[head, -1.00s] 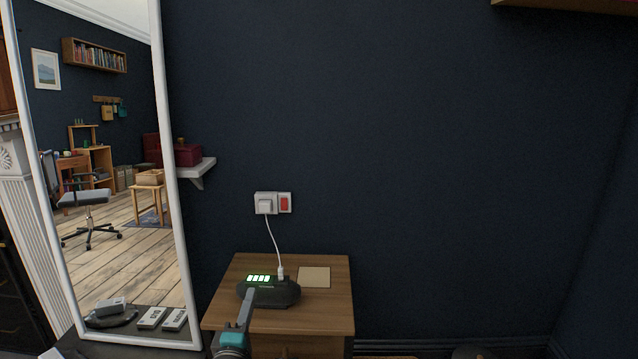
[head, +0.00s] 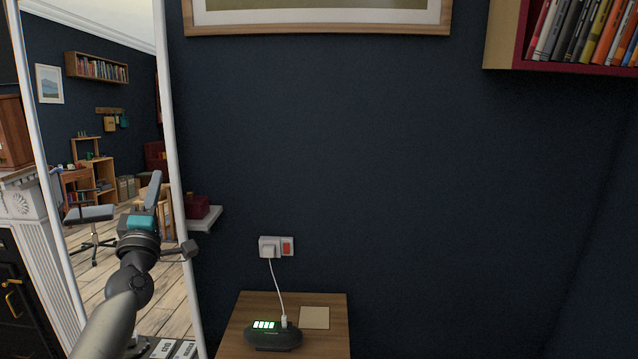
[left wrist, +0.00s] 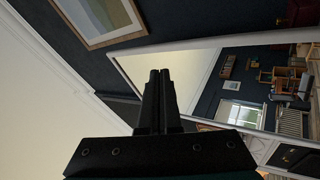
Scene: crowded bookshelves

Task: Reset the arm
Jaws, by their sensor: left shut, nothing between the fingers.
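My left gripper (head: 154,190) is raised in front of the tall mirror at the left of the head view, its fingers pointing up. It is shut and empty. In the left wrist view the two dark fingers (left wrist: 160,95) lie side by side, with the mirror and a framed picture beyond them. My left arm comes in from the lower left of the head view. My right gripper is not in view.
A white-framed mirror (head: 182,200) stands close behind my left arm. A small wooden table (head: 238,318) holds a dark charging device (head: 272,338) with a lit display, cabled to a wall socket (head: 270,246). A bookshelf (head: 505,42) hangs upper right. The middle wall is clear.

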